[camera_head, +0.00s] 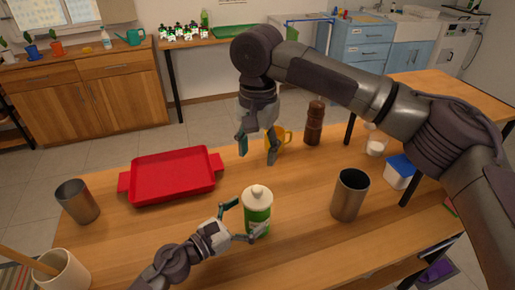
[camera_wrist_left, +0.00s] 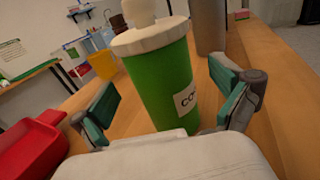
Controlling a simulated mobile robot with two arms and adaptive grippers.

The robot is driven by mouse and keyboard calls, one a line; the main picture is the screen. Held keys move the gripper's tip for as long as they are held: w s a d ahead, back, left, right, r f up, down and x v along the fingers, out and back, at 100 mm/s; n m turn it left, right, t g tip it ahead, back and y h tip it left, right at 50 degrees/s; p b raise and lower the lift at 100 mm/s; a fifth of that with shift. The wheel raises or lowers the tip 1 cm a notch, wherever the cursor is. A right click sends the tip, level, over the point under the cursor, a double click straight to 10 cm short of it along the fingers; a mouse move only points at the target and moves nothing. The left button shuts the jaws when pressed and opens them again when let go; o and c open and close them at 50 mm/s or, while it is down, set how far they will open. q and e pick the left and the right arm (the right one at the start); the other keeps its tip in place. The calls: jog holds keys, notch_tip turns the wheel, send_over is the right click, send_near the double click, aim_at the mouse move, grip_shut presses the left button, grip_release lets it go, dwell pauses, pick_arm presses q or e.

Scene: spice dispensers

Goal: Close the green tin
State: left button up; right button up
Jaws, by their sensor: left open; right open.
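The green tin (camera_head: 257,222) stands upright near the middle of the table. It also shows in the left wrist view (camera_wrist_left: 160,85), with part of a label visible. Its white knobbed lid (camera_head: 257,193) rests on top; I cannot tell whether it is pressed fully down. My left gripper (camera_head: 243,221) is open low beside the tin, with its fingers on either side of the body. In the left wrist view the left gripper (camera_wrist_left: 168,107) shows gaps beside the tin. My right gripper (camera_head: 258,150) is open and empty, above and behind the tin, in front of a yellow mug (camera_head: 284,139).
A red tray (camera_head: 172,176) lies at left, near a metal cup (camera_head: 77,201) and a pot (camera_head: 62,272) with a wooden utensil. A metal tumbler (camera_head: 349,194) stands right of the tin. A brown grinder (camera_head: 314,123), a jar (camera_head: 376,145) and a blue-lidded box (camera_head: 399,172) stand farther right.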

pick_arm(q)
jog(key=v, duration=0.9)
jog(key=shift+d, duration=0.1)
